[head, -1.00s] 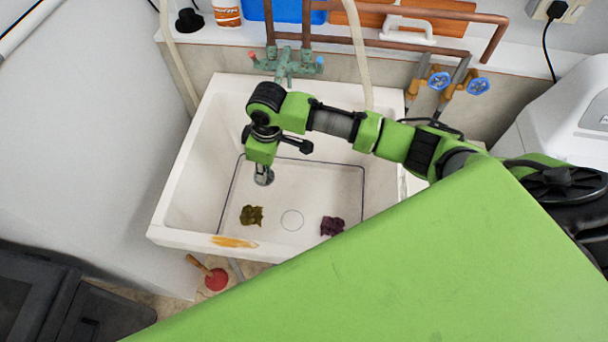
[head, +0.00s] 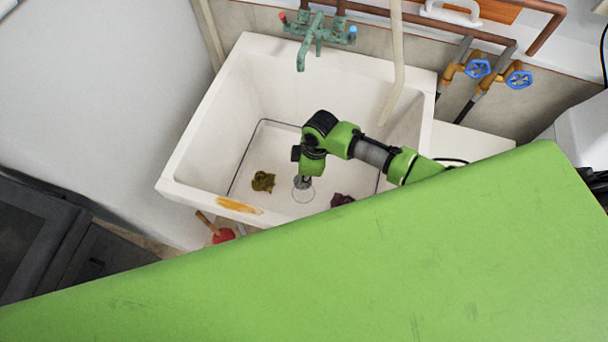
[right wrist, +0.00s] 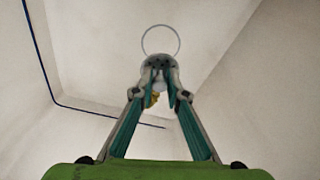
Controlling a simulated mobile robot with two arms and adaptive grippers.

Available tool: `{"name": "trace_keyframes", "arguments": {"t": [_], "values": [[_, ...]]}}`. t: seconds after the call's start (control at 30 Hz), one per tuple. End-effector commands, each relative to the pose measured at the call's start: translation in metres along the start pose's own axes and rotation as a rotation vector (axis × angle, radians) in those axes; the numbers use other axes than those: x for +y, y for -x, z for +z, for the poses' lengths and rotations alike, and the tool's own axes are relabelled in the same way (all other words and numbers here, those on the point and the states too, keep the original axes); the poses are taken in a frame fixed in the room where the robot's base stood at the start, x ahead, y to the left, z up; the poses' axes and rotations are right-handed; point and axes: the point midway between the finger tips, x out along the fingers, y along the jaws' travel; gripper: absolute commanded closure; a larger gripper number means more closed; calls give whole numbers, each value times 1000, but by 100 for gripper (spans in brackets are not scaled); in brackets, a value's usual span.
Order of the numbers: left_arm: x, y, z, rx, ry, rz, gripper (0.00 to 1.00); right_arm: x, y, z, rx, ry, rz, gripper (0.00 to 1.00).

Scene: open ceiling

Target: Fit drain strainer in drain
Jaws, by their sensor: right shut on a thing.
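My right gripper (head: 303,179) reaches down into the white sink (head: 225,125). It is shut on the drain strainer (head: 302,184), a small grey metal piece. In the right wrist view the gripper (right wrist: 160,82) holds the strainer (right wrist: 157,63) at its fingertips, and small dark holes show in its face. The drain (head: 304,197) is a thin round outline in the sink floor. In the head view the strainer overlaps its upper part. In the right wrist view the drain (right wrist: 160,40) lies just beyond the strainer. I cannot tell the height gap. My left gripper is not in view.
An olive rag-like clump (head: 263,181) lies left of the drain, and a purple one (head: 342,200) lies right of it. The sink walls surround the arm. A green tap (head: 316,33) hangs over the back rim. A hose (head: 392,65) runs into the sink.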

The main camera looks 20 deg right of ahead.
Motion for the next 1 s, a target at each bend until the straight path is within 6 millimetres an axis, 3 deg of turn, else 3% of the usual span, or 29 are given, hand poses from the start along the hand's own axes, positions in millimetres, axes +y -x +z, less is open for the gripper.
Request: {"name": "trace_keyframes", "arguments": {"t": [0.03, 0.57, 1.0], "values": [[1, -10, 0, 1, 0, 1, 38, 0, -10, 2, 0, 1, 0, 100], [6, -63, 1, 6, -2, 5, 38, 2, -57, 9, 0, 11, -1, 100], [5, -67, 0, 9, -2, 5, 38, -7, -76, 15, 0, 5, -1, 100]]}}
